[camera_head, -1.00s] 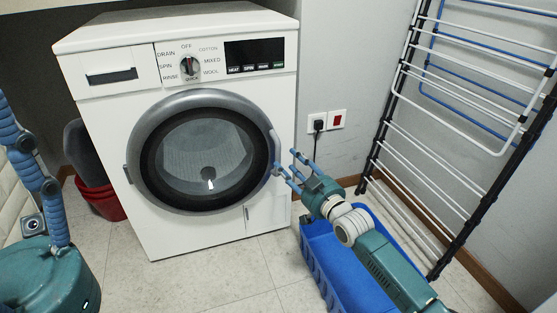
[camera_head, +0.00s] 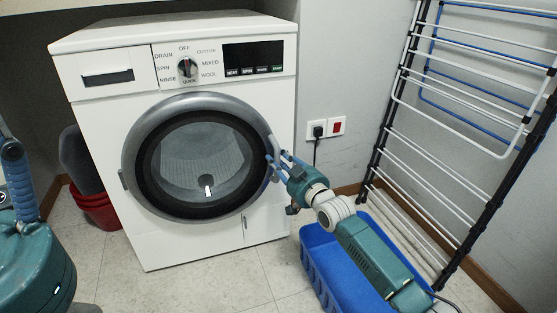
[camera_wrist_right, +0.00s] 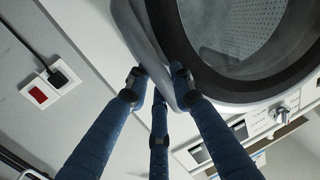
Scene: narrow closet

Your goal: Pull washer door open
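The white washer (camera_head: 105,185) stands in the head view with its round door (camera_head: 150,120) looking closed. The door has a grey rim, a black ring and see-through glass. Its grey handle (camera_head: 273,147) is on the right side. My right gripper (camera_head: 273,168) is at this handle side, its blue fingers close against the rim. In the right wrist view, the fingers (camera_wrist_right: 160,85) straddle the grey rim edge (camera_wrist_right: 150,45), one over the front and two on the outer side. Whether they grip it is unclear. My left gripper (camera_head: 20,175) is partly cut off at the left edge, away from the washer.
A blue basket (camera_head: 318,262) sits on the floor beneath my right arm. A drying rack (camera_head: 450,165) leans at the right near the wall socket (camera_head: 318,132). A red bucket (camera_head: 97,212) is left of the washer.

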